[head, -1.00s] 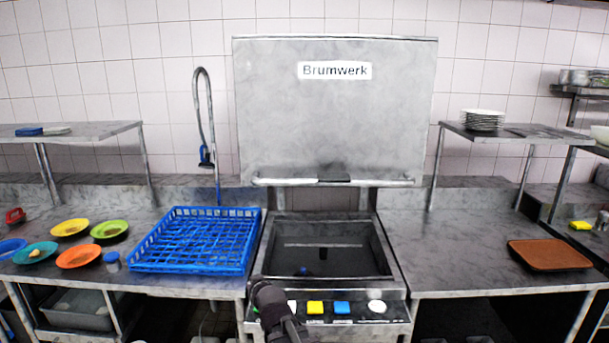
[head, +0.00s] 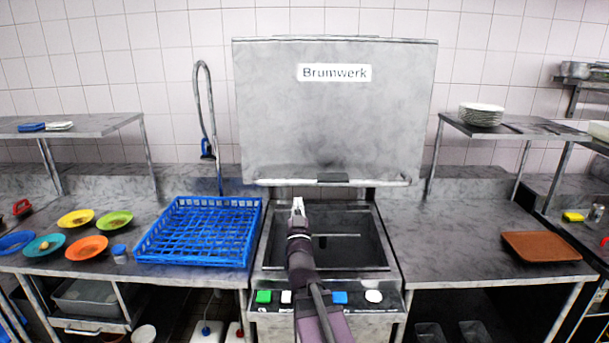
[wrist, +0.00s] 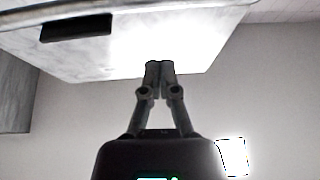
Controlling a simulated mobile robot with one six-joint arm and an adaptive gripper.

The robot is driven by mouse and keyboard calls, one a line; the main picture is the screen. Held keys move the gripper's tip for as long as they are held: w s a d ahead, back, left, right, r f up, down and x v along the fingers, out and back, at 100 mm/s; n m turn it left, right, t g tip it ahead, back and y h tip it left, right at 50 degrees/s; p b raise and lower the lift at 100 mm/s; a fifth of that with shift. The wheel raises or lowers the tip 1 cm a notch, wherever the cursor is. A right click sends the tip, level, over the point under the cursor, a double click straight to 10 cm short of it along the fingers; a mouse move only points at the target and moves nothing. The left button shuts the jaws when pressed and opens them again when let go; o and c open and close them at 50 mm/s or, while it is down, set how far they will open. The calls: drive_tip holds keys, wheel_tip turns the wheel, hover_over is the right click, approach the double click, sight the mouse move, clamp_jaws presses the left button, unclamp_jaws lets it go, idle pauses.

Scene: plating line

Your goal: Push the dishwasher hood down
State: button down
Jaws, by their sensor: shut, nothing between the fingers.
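The dishwasher hood (head: 335,115) is a large grey metal box labelled "Brumwerk", standing raised above the open wash basin (head: 350,258). A bar handle (head: 385,182) with a dark grip (head: 333,178) runs along its lower front edge. My gripper (head: 298,203) appears in front of the basin, a little below and left of the dark grip in the head view. In the wrist view my gripper (wrist: 159,64) is shut and empty, its tips overlapping a pale metal surface, likely the hood (wrist: 90,62). I cannot tell whether they touch it.
A blue dish rack (head: 200,232) stands on the left counter beside coloured plates (head: 87,247). Coloured buttons (head: 340,297) line the machine's front. The right counter (head: 455,240) is mostly clear, with a brown tray (head: 540,246). A faucet hose (head: 205,110) hangs left of the hood.

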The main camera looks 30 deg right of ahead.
sight(304, 181)
drive_tip(key=shift+s+d+r+m+h, duration=0.25)
drive_tip(key=shift+s+d+r+h, duration=0.1)
drive_tip(key=shift+r+h, duration=0.2)
drive_tip(key=shift+s+d+r+m+h, duration=0.3)
drive_tip(key=shift+r+h, duration=0.15)
drive_tip(key=shift+r, duration=0.1)
drive_tip(key=shift+w+p, duration=0.1)
drive_tip(key=shift+p, duration=0.2)
drive_tip(key=p+x, duration=0.5)
drive_tip(key=x, duration=0.5)
drive_tip(key=shift+w+d+f+b, duration=0.1)
drive_tip(key=shift+f+b, duration=0.9)
drive_tip(key=shift+b, duration=0.05)
drive_tip(key=shift+w+d+f+b, duration=0.1)
drive_tip(key=shift+w+f+b, duration=0.05)
drive_tip(key=shift+f+b, duration=0.85)
drive_tip(key=shift+f, duration=0.2)
